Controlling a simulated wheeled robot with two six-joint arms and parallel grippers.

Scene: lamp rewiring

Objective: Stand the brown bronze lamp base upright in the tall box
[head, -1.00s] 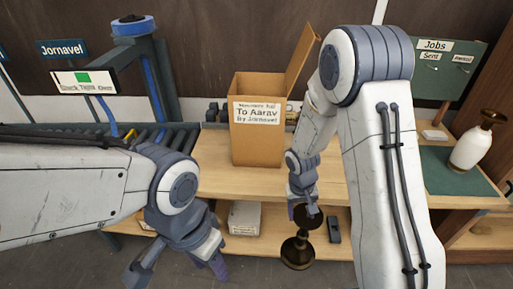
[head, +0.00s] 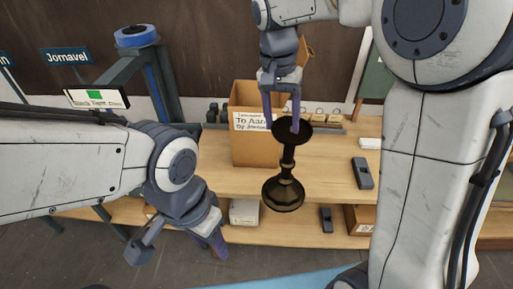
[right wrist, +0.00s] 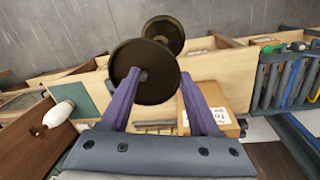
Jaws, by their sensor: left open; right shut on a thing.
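The brown bronze lamp base (head: 287,164) hangs upright from my right gripper (head: 281,118), with its wide round foot (head: 283,194) downward. My right gripper is shut on its upper part, just under or at the dish-shaped top; the right wrist view shows the dark disc (right wrist: 150,90) between the purple fingers. The tall cardboard box (head: 243,153) stands on the bench with a lid flap raised. My left gripper (head: 175,247) is open and empty at lower left.
A wooden bench (head: 330,185) carries the box, with a lower shelf holding a white carton (head: 244,212). A dark grey block (head: 362,172) lies on the bench at right.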

